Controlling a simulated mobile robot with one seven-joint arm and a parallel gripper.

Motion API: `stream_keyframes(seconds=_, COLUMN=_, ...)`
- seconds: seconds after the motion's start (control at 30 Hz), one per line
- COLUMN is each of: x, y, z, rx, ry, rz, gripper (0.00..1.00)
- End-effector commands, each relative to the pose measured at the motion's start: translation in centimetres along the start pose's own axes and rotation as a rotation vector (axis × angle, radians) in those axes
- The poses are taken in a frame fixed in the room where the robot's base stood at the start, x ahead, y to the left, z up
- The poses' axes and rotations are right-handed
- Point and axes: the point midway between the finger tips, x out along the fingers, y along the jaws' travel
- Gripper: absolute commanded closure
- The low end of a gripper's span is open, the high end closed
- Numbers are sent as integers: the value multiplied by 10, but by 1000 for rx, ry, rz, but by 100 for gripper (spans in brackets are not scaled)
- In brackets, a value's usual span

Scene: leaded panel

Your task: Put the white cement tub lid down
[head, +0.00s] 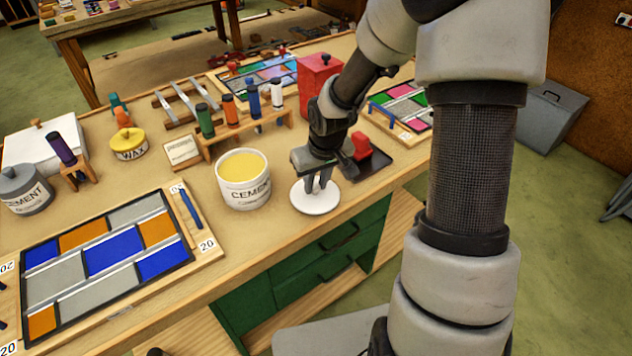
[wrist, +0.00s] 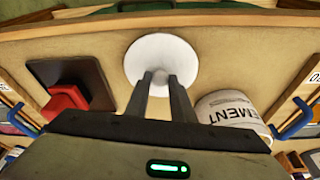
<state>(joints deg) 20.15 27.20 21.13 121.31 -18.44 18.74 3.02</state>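The white cement tub lid (head: 316,198) is a round disc near the bench's front edge, right of the open white tub. It lies flat on the bench top or just above it; I cannot tell which. My gripper (head: 319,186) points down over it, with its fingers closed on the lid's knob. In the wrist view the lid (wrist: 162,55) lies beyond the fingertips, and its small knob sits between them. The white cement tub (head: 243,179) stands open, showing yellow contents; its lettered side (wrist: 232,107) also shows in the wrist view.
A dark tray (head: 366,163) with a red block (head: 362,145) lies right of the lid. A rack of coloured tools (head: 240,135) stands behind the tub. A leaded panel (head: 100,255) fills the front left. Bare bench shows between tub and lid.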

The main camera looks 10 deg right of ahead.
Motion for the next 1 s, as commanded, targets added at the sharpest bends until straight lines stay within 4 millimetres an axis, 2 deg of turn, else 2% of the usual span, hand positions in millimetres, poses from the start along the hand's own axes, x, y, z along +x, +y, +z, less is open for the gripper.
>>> stream_keyframes(seconds=0.03, x=0, y=0, z=0, rx=0, ry=0, rz=0, gripper=69)
stream_keyframes(seconds=0.1, x=0, y=0, z=0, rx=0, ry=0, rz=0, gripper=61)
stream_keyframes(seconds=0.37, x=-1, y=0, z=0, rx=0, ry=0, rz=0, gripper=61)
stream_keyframes(seconds=0.47, x=-7, y=0, z=-2, rx=0, ry=1, rz=0, gripper=61)
stream_keyframes(seconds=0.57, x=-20, y=1, z=-2, rx=2, ry=4, rz=2, gripper=61)
stream_keyframes(seconds=0.8, x=-73, y=2, z=-2, rx=2, ry=3, rz=4, gripper=61)
stream_keyframes(seconds=1.0, x=-108, y=1, z=-2, rx=2, ry=2, rz=2, gripper=61)
